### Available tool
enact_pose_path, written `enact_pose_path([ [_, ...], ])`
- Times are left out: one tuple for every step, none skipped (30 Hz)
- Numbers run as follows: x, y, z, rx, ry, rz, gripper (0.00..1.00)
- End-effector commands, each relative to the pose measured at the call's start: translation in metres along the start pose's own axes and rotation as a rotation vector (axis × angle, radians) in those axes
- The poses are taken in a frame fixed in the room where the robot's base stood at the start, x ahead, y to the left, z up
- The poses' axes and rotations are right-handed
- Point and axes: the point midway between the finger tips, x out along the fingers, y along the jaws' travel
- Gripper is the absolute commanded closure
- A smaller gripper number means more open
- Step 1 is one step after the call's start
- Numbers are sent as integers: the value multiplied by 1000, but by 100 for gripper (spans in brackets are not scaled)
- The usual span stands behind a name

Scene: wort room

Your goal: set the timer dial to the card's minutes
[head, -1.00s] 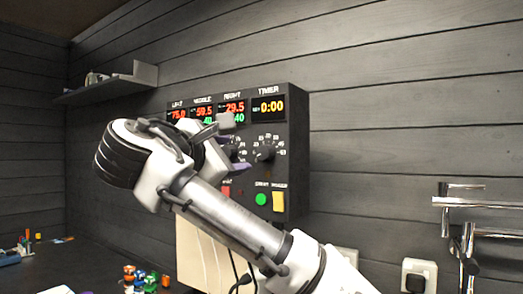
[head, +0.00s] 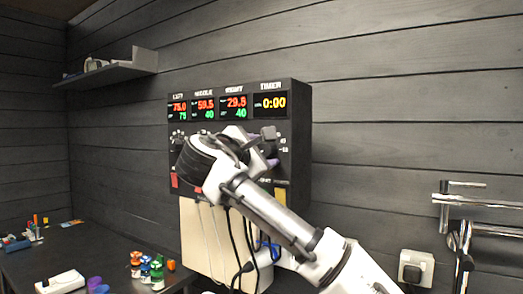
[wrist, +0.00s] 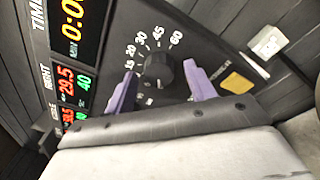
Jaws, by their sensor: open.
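The timer dial (wrist: 158,72) is a round black knob on the black control panel (wrist: 195,40), ringed by white minute numbers up to 60. Its pointer direction is too unclear to read. My gripper (wrist: 160,88) is open, its two purple fingers either side of the dial in the wrist view; I cannot tell whether they touch it. In the head view my gripper (head: 270,147) is in front of the panel's right part and mostly hides the dial. The timer display (head: 270,105) reads 0:00. I cannot make out a card with minutes.
Left, middle and right displays (head: 205,107) sit beside the timer display. A yellow button (wrist: 238,85) lies beyond the dial. Metal pipes (head: 475,200) and a socket (head: 416,268) are on the right wall. Small coloured items (head: 150,268) stand on the dark bench (head: 110,240).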

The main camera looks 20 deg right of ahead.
Motion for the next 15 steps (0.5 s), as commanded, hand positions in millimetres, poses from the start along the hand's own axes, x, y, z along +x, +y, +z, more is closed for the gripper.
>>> enact_pose_path([
  [0,0,0,0,0,0,47],
  [0,0,0,0,0,0,51],
  [0,0,0,0,0,0,56],
  [0,0,0,0,0,0,60],
  [0,0,0,0,0,0,64],
  [0,0,0,0,0,0,69],
  [0,0,0,0,0,0,73],
  [0,0,0,0,0,0,77],
  [0,0,0,0,0,0,82],
  [0,0,0,0,0,0,86],
  [0,0,0,0,0,0,90],
  [0,0,0,0,0,0,90],
  [0,0,0,0,0,0,90],
  [0,0,0,1,0,0,90],
  [0,0,0,4,0,0,90],
])
